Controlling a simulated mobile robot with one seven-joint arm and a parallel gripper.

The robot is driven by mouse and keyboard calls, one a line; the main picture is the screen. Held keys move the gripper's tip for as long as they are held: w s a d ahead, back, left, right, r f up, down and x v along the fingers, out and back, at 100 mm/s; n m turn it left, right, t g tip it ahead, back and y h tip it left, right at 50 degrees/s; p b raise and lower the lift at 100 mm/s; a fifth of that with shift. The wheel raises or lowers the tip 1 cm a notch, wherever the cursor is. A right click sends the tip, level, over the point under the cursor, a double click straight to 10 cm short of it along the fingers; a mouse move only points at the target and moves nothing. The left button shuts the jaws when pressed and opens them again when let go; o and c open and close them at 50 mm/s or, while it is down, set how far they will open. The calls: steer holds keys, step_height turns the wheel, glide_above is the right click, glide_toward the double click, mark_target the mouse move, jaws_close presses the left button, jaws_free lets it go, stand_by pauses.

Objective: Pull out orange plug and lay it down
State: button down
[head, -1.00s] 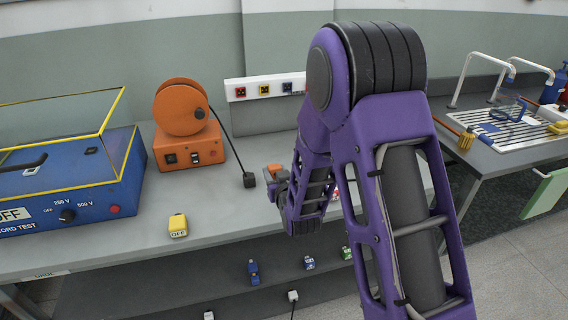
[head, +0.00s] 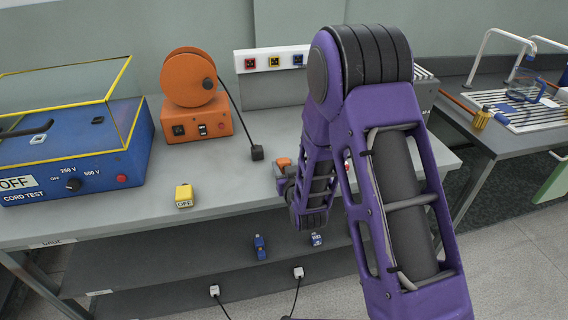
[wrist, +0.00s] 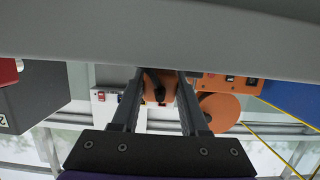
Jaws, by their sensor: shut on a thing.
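My gripper (wrist: 160,76) is shut on an orange plug (wrist: 167,90), which shows between the two fingers in the wrist view with a black part in front of it. In the head view the orange plug (head: 284,162) shows as a small orange patch at the end of my arm, over the front part of the grey bench (head: 225,210). My purple arm hides most of the gripper there. I cannot tell whether the plug touches the bench.
An orange reel unit (head: 195,122) stands behind, its black cord ending in a black plug (head: 257,153) on the bench. A white socket strip (head: 272,60) is behind. Bench front is mostly clear.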

steer(key=shift+c, duration=1.7)
jaws_free()
steer(key=shift+s, duration=0.1)
